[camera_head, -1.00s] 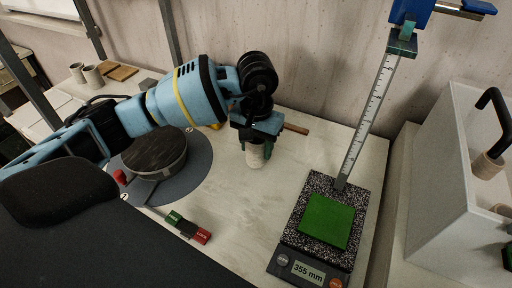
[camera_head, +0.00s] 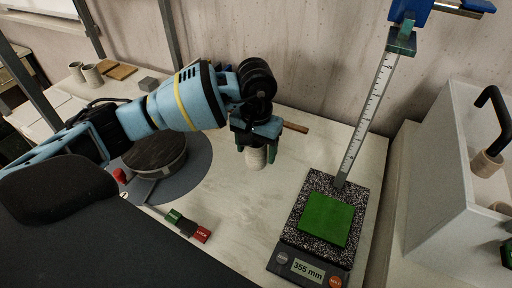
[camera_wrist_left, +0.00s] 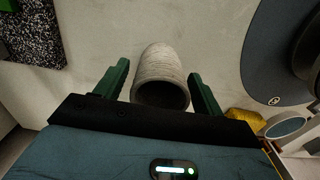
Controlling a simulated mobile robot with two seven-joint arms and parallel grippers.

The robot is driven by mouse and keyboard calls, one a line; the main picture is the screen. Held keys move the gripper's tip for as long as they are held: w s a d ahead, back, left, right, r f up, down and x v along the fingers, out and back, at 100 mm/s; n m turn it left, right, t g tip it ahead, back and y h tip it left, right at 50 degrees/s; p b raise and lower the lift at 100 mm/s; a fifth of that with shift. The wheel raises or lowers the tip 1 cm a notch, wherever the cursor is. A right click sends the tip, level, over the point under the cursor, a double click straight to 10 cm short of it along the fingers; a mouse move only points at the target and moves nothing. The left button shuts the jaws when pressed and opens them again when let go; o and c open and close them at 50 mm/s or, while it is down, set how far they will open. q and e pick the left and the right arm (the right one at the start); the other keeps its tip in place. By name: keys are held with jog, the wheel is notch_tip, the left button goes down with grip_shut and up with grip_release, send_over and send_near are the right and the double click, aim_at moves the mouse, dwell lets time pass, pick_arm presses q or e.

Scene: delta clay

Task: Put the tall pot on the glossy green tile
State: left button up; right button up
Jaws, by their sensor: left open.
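The tall pot (camera_head: 256,159) is a pale grey, ribbed cylinder standing on the pale bench. It also shows in the left wrist view (camera_wrist_left: 161,72), with its dark open mouth toward the camera. My left gripper (camera_head: 256,151) is above the pot with its green fingers on either side of it. In the left wrist view the gripper (camera_wrist_left: 159,70) is open, with gaps between both fingers and the pot. The glossy green tile (camera_head: 326,219) lies bare on the speckled plate of the height gauge (camera_head: 294,238), right of the pot.
The gauge's upright ruler (camera_head: 365,125) rises behind the tile. A dark turntable wheel (camera_head: 155,155) is left of the pot. A green and red block (camera_head: 188,227) lies in front. A grey cabinet (camera_head: 460,190) stands at right. Bench between pot and gauge is clear.

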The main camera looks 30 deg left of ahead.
pick_arm(q)
notch_tip(320, 180, up, 12)
jog(key=shift+r, duration=0.15)
jog(key=shift+o, duration=0.2)
jog(key=shift+o, duration=0.2)
